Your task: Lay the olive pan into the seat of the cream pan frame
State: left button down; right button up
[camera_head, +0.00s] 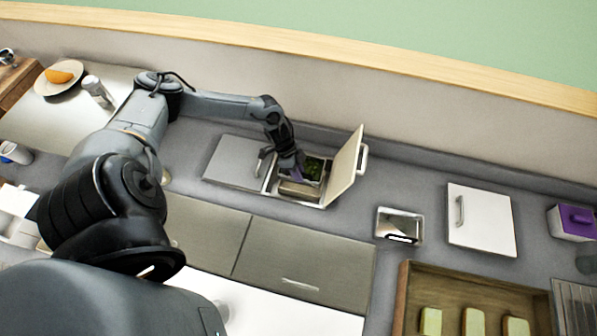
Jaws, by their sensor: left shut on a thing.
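The cream pan frame (325,203) is set in the grey counter at the back, with its cream lid (345,167) standing open on the right. A pan with dark green contents, which I take for the olive pan (314,169), shows at the frame's opening. My left gripper (296,170) reaches down over the opening and is shut at the pan's left side, beside a small purple part. The fingers hide some of the pan. I cannot tell whether it is fully down in the seat. My right gripper is not in view.
A closed grey lid (236,162) lies left of the frame. To the right are a small metal container (399,225), a white lidded panel (481,219) and a white box with a purple top (572,222). A wooden tray (401,303) stands at the front right.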

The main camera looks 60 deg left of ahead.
pick_arm(q)
jog(key=shift+r+y+p, duration=0.15)
jog(key=shift+y+p, duration=0.15)
jog(key=shift+p, duration=0.5)
notch_tip(320, 180, down, 6)
jog(key=b, duration=0.4)
jog(key=shift+r, duration=0.25)
jog(key=shift+f, duration=0.15)
jog(key=shift+w, duration=0.1)
jog(key=shift+f, duration=0.25)
dwell(0.4)
jog(key=shift+f, duration=0.3)
jog(key=shift+f+b, duration=0.7)
jog(key=shift+f, duration=0.3)
